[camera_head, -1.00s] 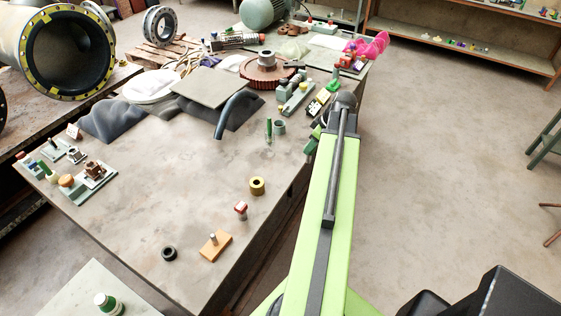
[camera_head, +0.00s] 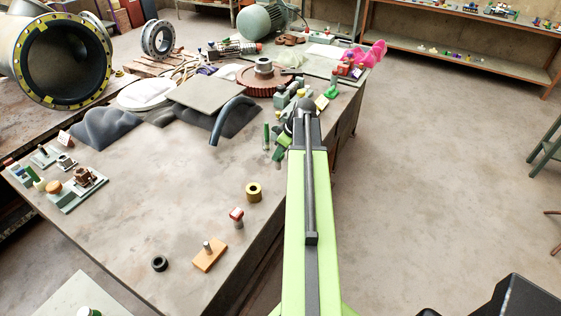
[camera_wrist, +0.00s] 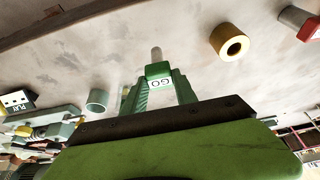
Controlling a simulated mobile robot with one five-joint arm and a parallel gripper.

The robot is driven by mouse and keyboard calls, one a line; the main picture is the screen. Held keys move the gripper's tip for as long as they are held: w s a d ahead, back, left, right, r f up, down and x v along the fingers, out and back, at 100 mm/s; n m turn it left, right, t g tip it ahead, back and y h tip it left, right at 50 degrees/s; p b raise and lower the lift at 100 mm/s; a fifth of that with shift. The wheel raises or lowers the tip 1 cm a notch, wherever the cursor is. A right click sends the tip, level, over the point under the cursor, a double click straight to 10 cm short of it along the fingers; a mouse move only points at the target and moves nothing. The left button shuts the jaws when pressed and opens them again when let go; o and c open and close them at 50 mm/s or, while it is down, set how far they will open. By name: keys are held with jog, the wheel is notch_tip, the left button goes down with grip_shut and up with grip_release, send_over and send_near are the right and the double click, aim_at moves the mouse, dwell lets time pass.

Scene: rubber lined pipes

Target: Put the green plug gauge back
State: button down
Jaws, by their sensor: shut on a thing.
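The green plug gauge (camera_wrist: 158,72) has a metal tip and a white GO label. In the wrist view it sits between the two green fingers of my gripper (camera_wrist: 160,88), which is shut on it. The tip points away from the wrist. In the head view a slim green upright shape (camera_head: 265,135), likely the gauge, shows just left of my gripper (camera_head: 282,143). My arm hides part of that spot, and I cannot tell whether the gauge touches the table. A grey-green hollow cylinder (camera_wrist: 97,100) stands close by on the left in the wrist view.
A brass ring (camera_head: 253,191), a red-topped part (camera_head: 236,215), an orange block with a pin (camera_head: 210,254) and a black ring (camera_head: 160,263) stand nearer on the bench. A bent blue-grey pipe (camera_head: 232,118) lies beyond. The bench middle is clear.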

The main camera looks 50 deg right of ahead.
jog(key=shift+f+b, duration=1.7)
jog(key=shift+f, duration=0.35)
jog(key=c, duration=1)
grip_release()
jog(key=shift+o, duration=0.2)
jog(key=shift+r, duration=0.15)
jog(key=shift+r+p, duration=0.2)
jog(key=shift+p, duration=0.15)
jog(key=p+v, duration=1.1)
jog(key=shift+s+r, duration=0.2)
jog(key=shift+r, duration=0.2)
